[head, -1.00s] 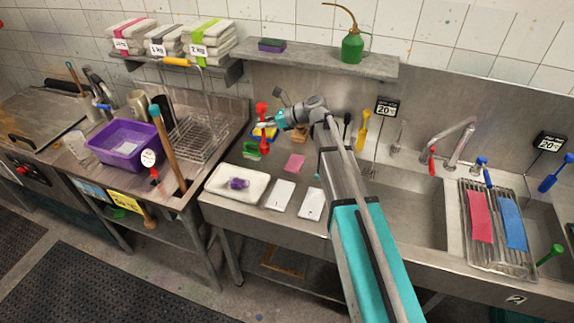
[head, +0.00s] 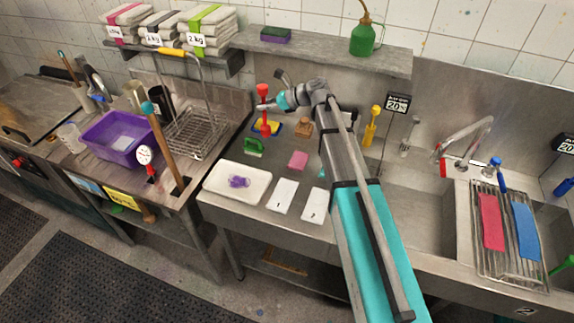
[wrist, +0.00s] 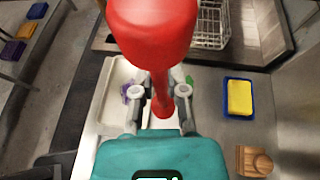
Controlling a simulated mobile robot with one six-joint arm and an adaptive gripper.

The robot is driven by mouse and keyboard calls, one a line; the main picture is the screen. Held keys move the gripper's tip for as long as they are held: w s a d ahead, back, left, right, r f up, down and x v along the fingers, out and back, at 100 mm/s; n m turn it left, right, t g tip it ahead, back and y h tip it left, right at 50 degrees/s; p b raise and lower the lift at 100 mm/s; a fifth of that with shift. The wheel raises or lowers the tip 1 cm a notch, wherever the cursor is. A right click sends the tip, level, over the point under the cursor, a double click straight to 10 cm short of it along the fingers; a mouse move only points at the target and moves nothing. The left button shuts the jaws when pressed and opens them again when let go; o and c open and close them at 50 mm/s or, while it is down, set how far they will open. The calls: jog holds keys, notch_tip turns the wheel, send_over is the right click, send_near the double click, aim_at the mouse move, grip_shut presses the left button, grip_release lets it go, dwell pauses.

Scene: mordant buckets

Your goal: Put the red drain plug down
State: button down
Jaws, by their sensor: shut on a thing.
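The red drain plug (head: 263,91) is in my gripper (head: 274,104), roughly upright, above the back left of the steel counter. In the wrist view its wide red end (wrist: 152,28) fills the top middle, close to the camera. Its stem runs down between the two fingers of my gripper (wrist: 160,92), which are shut on it. In the head view, its lower end overlaps the yellow sponge on a blue dish (head: 270,128). I cannot tell the exact gap between the plug and the counter.
A white tray (head: 215,181) with a purple thing, two white cards (head: 281,195), a pink sponge (head: 298,160), a green brush (head: 253,147) and a wooden block (head: 303,129) lie on the counter. A wire basket (head: 197,135) stands left; the sink is right.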

jog(key=shift+w+d, duration=0.15)
jog(key=shift+d, duration=0.05)
jog(key=shift+s+d, duration=0.15)
jog(key=shift+s, duration=0.05)
jog(key=s+d+f+b, duration=0.3)
jog(key=s+d, duration=0.5)
jog(key=s, duration=0.3)
jog(key=shift+s+d, duration=0.15)
jog(key=shift+s, duration=0.15)
jog(key=shift+w+f, duration=0.1)
jog(key=shift+f, duration=0.05)
jog(key=w+a+f+b, duration=0.6)
jog(key=w+f+b, duration=0.3)
jog(key=w, duration=0.2)
jog(key=shift+a, duration=0.4)
jog(key=shift+w, duration=0.1)
